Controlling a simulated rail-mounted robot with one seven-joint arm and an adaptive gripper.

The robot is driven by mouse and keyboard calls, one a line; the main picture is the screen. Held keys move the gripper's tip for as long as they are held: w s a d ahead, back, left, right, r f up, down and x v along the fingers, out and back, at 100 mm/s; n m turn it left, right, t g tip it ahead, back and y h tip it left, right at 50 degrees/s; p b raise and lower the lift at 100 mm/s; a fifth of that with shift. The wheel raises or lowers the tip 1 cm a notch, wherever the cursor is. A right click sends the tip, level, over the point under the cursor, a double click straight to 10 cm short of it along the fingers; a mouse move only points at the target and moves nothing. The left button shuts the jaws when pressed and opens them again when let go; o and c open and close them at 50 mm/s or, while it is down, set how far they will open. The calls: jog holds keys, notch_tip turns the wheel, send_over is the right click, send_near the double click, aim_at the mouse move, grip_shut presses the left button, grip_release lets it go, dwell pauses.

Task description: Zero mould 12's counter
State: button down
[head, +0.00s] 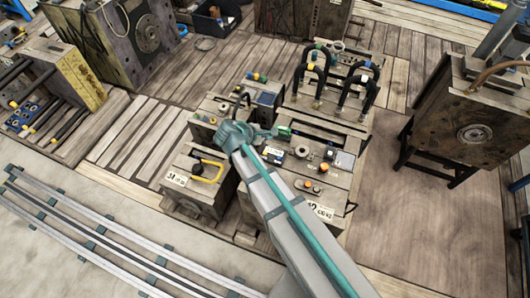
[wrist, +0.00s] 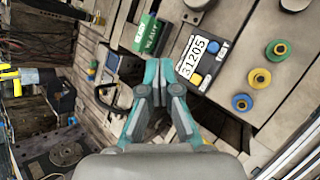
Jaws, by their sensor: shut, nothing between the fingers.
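A counter (wrist: 196,58) with a white face reads 31205 in the wrist view. A small yellow button (wrist: 195,79) and a blue button (wrist: 208,82) sit beside its digits. In the head view the counter (head: 272,154) lies on top of a wooden-looking mould block (head: 345,181), just right of my arm. That block's front label (head: 320,211) reads 430 kg, its number ending in 2 and partly covered by my arm. My gripper (wrist: 163,68) is shut and empty, its teal fingertips left of the counter, close to it. I cannot tell whether they touch anything.
A green labelled block (wrist: 147,34) lies just beyond the fingertips. Several coloured knobs (wrist: 260,78) stand right of the counter. A mould with a yellow handle (head: 206,168) stands to the left. Black upright handles (head: 318,75) rise behind. Open floor (head: 430,230) lies right.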

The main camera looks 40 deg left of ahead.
aim_at(264, 154)
jog(key=shift+s+a+r, duration=0.1)
jog(key=shift+s+a, duration=0.15)
jog(key=shift+a, duration=0.15)
jog(key=shift+f+b, duration=2.6)
jog(key=shift+f, duration=1.85)
jog(key=shift+f, duration=0.1)
jog(key=shift+f, duration=0.3)
jog(key=shift+f+b, duration=0.35)
jog(key=shift+f, duration=0.1)
jog(key=shift+r, duration=0.1)
jog(key=shift+r+p, duration=0.55)
jog(key=shift+r, duration=0.25)
